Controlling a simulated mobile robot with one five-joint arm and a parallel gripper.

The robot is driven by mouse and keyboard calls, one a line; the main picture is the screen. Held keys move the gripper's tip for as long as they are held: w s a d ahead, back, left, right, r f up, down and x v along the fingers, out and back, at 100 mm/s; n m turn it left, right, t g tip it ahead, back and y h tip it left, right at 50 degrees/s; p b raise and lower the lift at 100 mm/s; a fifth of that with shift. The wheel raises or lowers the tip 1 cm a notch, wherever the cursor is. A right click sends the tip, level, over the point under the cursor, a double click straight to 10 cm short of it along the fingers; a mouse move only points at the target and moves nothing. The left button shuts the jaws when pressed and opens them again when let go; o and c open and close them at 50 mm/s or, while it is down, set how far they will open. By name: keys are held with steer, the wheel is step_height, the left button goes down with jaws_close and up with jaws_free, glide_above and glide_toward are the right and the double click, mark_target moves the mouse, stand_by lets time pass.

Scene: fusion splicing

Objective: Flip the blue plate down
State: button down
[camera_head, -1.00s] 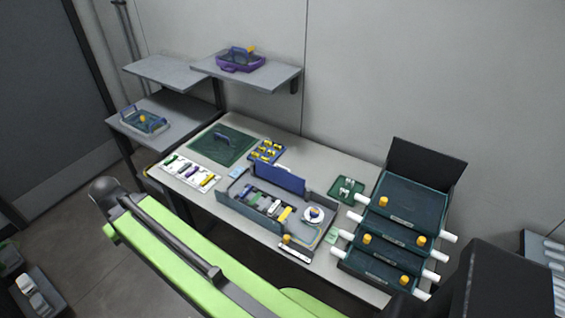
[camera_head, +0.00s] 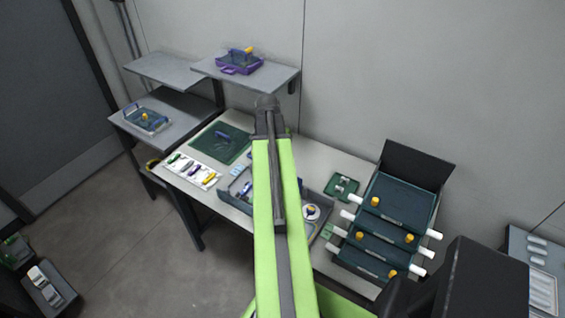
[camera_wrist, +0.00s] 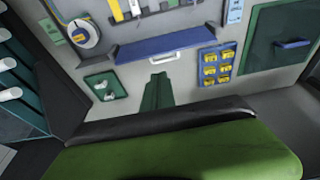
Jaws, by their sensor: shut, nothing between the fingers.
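The blue plate (camera_wrist: 165,45) is a long flat panel with a white handle (camera_wrist: 168,57) along the back edge of the grey work tray. It shows in the wrist view, apparently raised on edge. In the head view my arm hides it. My gripper (camera_wrist: 158,78) shows as dark green fingers in the wrist view, shut and empty. Its tips point toward the plate's handle side and appear apart from it.
The grey tray (camera_head: 314,208) holds a white spool (camera_wrist: 82,34) and several tools. A yellow-filled blue organizer (camera_wrist: 217,64), a small green tray (camera_wrist: 105,86) and a green mat (camera_wrist: 262,56) lie nearby. Stacked dark drawers (camera_head: 395,215) stand right. Bare table lies around my gripper.

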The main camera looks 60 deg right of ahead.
steer(key=b+x, duration=0.9)
steer(key=shift+f, duration=0.35)
steer(key=shift+d+f+b, duration=0.1)
steer(key=shift+f+b, duration=0.15)
steer(key=shift+b, duration=0.2)
steer(key=shift+r, duration=0.1)
